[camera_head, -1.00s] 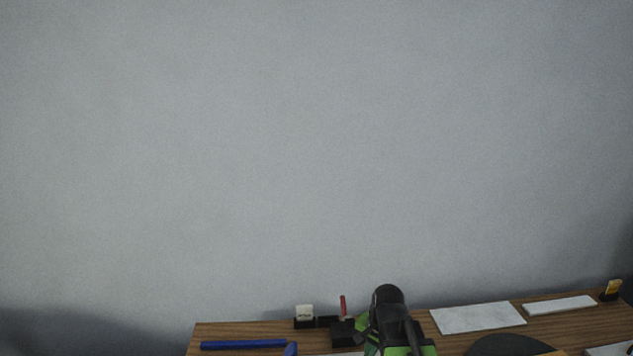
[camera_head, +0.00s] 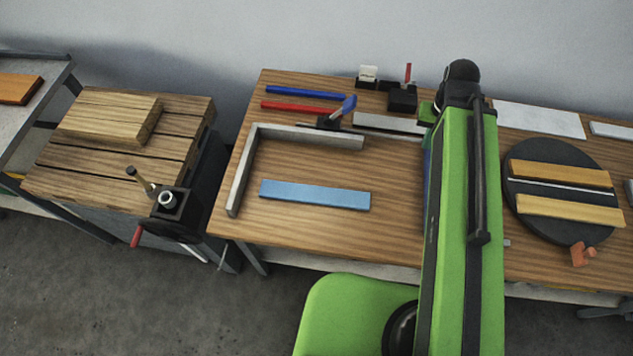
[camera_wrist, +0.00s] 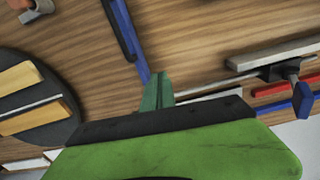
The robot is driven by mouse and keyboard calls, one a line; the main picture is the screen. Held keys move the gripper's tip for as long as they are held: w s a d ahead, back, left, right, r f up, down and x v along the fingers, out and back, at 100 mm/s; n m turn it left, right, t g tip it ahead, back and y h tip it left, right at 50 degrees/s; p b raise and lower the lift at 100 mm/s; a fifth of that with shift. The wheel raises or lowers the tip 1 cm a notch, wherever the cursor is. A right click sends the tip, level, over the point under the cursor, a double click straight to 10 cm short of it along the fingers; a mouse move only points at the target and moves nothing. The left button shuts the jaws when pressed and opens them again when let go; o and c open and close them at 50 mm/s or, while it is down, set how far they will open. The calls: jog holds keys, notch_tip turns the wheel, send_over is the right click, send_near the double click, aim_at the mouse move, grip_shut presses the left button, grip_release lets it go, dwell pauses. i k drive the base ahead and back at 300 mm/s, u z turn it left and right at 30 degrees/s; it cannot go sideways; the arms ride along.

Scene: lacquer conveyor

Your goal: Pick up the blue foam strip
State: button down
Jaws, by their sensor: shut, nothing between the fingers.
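The blue foam strip looks like the flat light-blue bar (camera_head: 315,195) lying on the wooden bench, left of my green arm in the head view. It lies inside an L-shaped grey metal bar and does not show in the wrist view. My gripper (camera_wrist: 157,90) has green fingers, shut and empty, above the bench in the wrist view. In the head view my arm mostly hides it. A long dark-blue and black item (camera_wrist: 125,35) lies just beyond the fingertips in the wrist view.
The L-shaped metal bar (camera_head: 240,172) borders the strip's left and far sides. Blue and red rods (camera_head: 305,107) and a blue-handled clamp (camera_head: 342,110) lie behind. A round dark turntable (camera_head: 520,180) with wooden bars is right. Bare wood lies in front of the strip.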

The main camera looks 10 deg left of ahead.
aim_at(291, 192)
jog(key=z, duration=0.2)
jog(key=k, duration=0.5)
jog(key=z, duration=0.6)
jog(key=k, duration=1.45)
jog(key=z, duration=0.05)
